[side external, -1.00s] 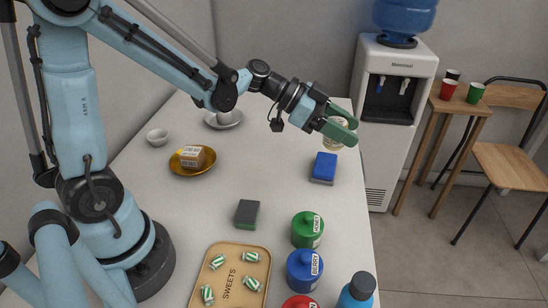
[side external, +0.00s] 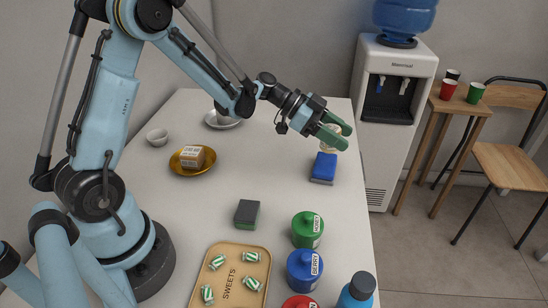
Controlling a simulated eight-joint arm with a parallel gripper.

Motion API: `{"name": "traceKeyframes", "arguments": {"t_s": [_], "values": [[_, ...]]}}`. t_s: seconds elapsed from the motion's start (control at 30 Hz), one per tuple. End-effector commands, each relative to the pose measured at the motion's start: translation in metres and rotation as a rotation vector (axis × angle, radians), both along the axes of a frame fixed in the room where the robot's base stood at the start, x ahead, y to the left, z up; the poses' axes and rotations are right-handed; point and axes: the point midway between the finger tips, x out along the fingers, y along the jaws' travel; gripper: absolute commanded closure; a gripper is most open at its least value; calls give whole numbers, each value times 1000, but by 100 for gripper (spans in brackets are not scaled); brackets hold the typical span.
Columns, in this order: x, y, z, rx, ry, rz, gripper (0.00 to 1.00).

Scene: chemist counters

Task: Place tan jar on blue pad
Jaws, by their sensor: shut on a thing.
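My gripper (side external: 336,131), with green fingers, is at the far right part of the counter. It is shut on the tan jar (side external: 328,148), which shows only in pieces around the fingers. The jar is just behind the blue pad (side external: 324,167) in the picture. I cannot tell whether the jar still touches the counter. The blue pad is a small blue block with a grey lower layer, lying near the counter's right edge with nothing seen on it.
A dark green-grey block (side external: 247,214) lies mid-counter. Green (side external: 307,231) and blue (side external: 304,268) canisters, a bottle (side external: 356,293) and a sweets tray (side external: 230,280) are in front. A gold dish (side external: 192,161) stands left. The counter (side external: 262,165) between is clear.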

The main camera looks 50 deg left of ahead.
Motion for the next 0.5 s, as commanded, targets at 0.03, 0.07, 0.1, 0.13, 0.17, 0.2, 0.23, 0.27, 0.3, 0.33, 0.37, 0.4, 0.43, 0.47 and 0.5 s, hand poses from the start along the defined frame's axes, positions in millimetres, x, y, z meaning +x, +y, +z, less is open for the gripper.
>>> {"name": "traceKeyframes", "arguments": {"t_s": [0.03, 0.07, 0.1, 0.13, 0.17, 0.2, 0.23, 0.27, 0.3, 0.33, 0.37, 0.4, 0.43, 0.47, 0.5], "values": [[2, 3, -2, -1, -1, 1, 81], [3, 5, -3, -1, -1, 1, 81], [4, 6, -4, -1, -1, 1, 81], [4, 6, -5, -1, -1, 1, 81], [4, 7, -7, 0, 0, 0, 81], [4, 7, -10, 0, 0, 0, 81], [5, 7, -13, 0, 0, 0, 81], [5, 7, -18, 0, 0, 0, 81], [4, 7, -23, 0, 0, 0, 81], [4, 7, -27, 0, 0, 0, 81], [4, 7, -31, 0, 0, 0, 81], [4, 7, -35, 0, 0, 1, 81], [4, 6, -38, 0, 0, 1, 81], [4, 6, -41, 1, 0, 1, 81], [4, 6, -43, 1, 0, 1, 81]]}}
